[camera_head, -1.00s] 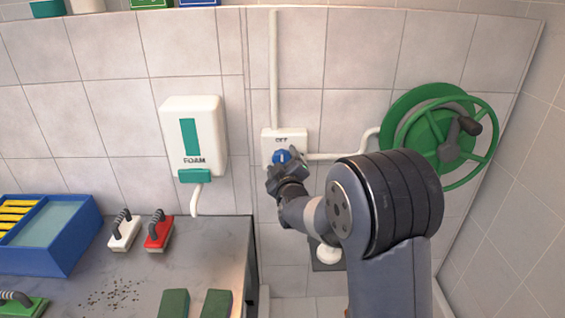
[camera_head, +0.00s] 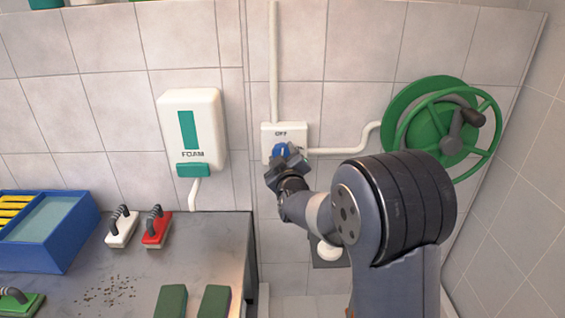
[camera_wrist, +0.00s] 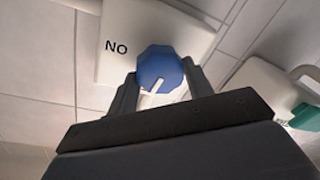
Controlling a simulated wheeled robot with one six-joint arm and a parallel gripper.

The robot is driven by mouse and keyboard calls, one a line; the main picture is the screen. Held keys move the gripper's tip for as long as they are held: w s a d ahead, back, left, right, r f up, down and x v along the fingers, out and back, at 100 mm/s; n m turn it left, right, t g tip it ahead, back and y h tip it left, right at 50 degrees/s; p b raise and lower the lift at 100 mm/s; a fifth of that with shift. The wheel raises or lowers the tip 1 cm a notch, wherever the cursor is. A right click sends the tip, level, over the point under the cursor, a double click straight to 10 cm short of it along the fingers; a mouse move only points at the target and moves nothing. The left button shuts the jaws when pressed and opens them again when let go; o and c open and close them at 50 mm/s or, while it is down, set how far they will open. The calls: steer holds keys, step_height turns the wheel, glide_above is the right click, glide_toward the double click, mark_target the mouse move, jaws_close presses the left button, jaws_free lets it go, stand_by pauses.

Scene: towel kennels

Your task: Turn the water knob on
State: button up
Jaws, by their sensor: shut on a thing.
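In the wrist view the knob (camera_wrist: 158,66) has a white pointer line that runs down and slightly left. The plate (camera_wrist: 175,28) there reads NO upside down, left of the knob, so this is the ON mark. My gripper (camera_head: 280,160) is at the knob, with its fingers on both sides of it in the wrist view (camera_wrist: 160,85). It is shut on the knob. The fingers hide part of the knob.
A white foam dispenser (camera_head: 188,120) hangs left of the plate. A green hose reel (camera_head: 425,130) is on the wall to the right. White pipe (camera_head: 345,140) joins plate and reel. A grey counter (camera_head: 200,255) below holds a blue tray (camera_head: 65,250) and several brushes.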

steer(key=m+h+b, duration=0.1)
steer(key=m+b, duration=0.6)
steer(key=m, duration=0.2)
steer(key=m+t+h+b, duration=0.1)
steer(key=m+b, duration=0.7)
steer(key=shift+f+m+b, duration=0.2)
steer(key=shift+m+b, duration=0.1)
steer(key=shift+m, duration=0.4)
steer(key=o, duration=1)
steer(key=s, duration=0.3)
steer(key=s+f, duration=0.1)
steer(key=s, duration=0.3)
steer(key=s+b, duration=0.1)
steer(key=s, duration=0.2)
steer(key=shift+s+f, duration=0.15)
steer(key=shift+s, duration=0.2)
